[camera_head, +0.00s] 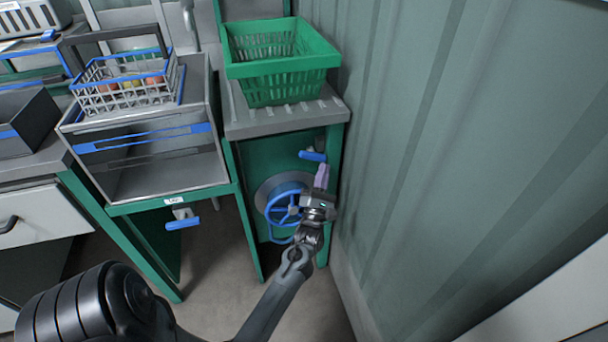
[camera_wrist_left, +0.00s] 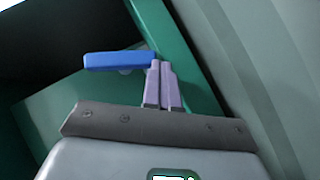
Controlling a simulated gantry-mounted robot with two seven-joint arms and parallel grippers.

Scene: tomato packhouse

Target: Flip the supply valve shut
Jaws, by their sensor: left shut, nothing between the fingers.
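A valve with a blue lever handle (camera_head: 312,156) sits on the upper right front of the green cabinet (camera_head: 270,155). The lever lies roughly crosswise. My left gripper (camera_head: 321,176) is shut and empty, its purple fingers just below the lever's right part. In the left wrist view the blue lever (camera_wrist_left: 120,60) points left from near the shut fingertips (camera_wrist_left: 160,68). Whether they touch it I cannot tell. The valve body is mostly hidden behind the fingers there. My right gripper is not in view.
A blue handwheel (camera_head: 284,208) is left of my gripper, on the same cabinet. A second blue lever (camera_head: 182,223) hangs under the sink (camera_head: 150,185), below a small label. A green crate (camera_head: 282,66) stands on top. The corrugated wall (camera_head: 440,150) is close on the right.

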